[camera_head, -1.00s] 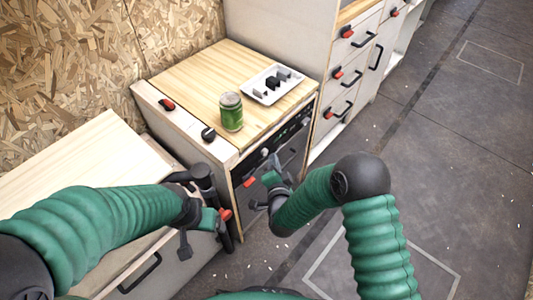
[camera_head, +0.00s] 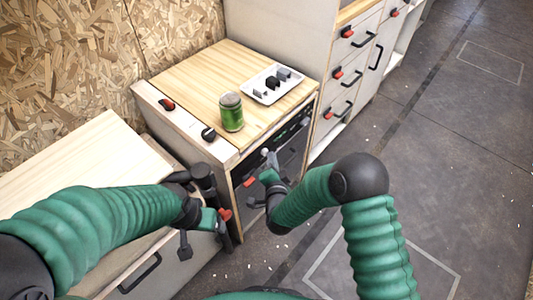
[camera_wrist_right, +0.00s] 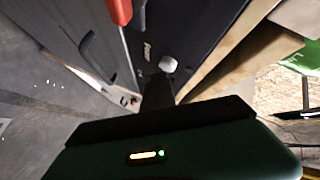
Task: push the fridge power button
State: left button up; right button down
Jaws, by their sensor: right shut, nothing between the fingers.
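The fridge (camera_head: 290,160) is the dark-fronted unit under the wooden counter, with a black control strip (camera_head: 298,127) along its upper front edge. My right gripper (camera_head: 270,161) is in front of the strip's near end, shut and empty. In the right wrist view, its dark fingers (camera_wrist_right: 157,92) point at the dark panel, close to a round whitish knob or button (camera_wrist_right: 168,64). I cannot tell whether they touch it. Small white markings show beside the knob. My left gripper (camera_head: 205,232) is by the low cabinet at the left; its jaw opening is unclear.
A green jar (camera_head: 231,112) and a white tray (camera_head: 267,97) with dark and grey pieces stand on the counter (camera_head: 190,75). A red latch (camera_wrist_right: 120,10) and dark handle (camera_wrist_right: 96,55) are near the right gripper. Drawers (camera_head: 352,70) stand behind; the floor at right is clear.

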jog(key=shift+w+a, duration=0.2)
jog(key=shift+a, duration=0.15)
dwell(0.3)
jog(key=shift+d, duration=0.1)
jog(key=shift+s+d, duration=0.5)
jog(key=shift+d, duration=0.1)
jog(key=s+d+p, duration=0.1)
jog(key=s+d, duration=0.2)
jog(key=d, duration=0.2)
jog(key=shift+s, duration=0.25)
jog(key=shift+a, duration=0.1)
dwell(1.0)
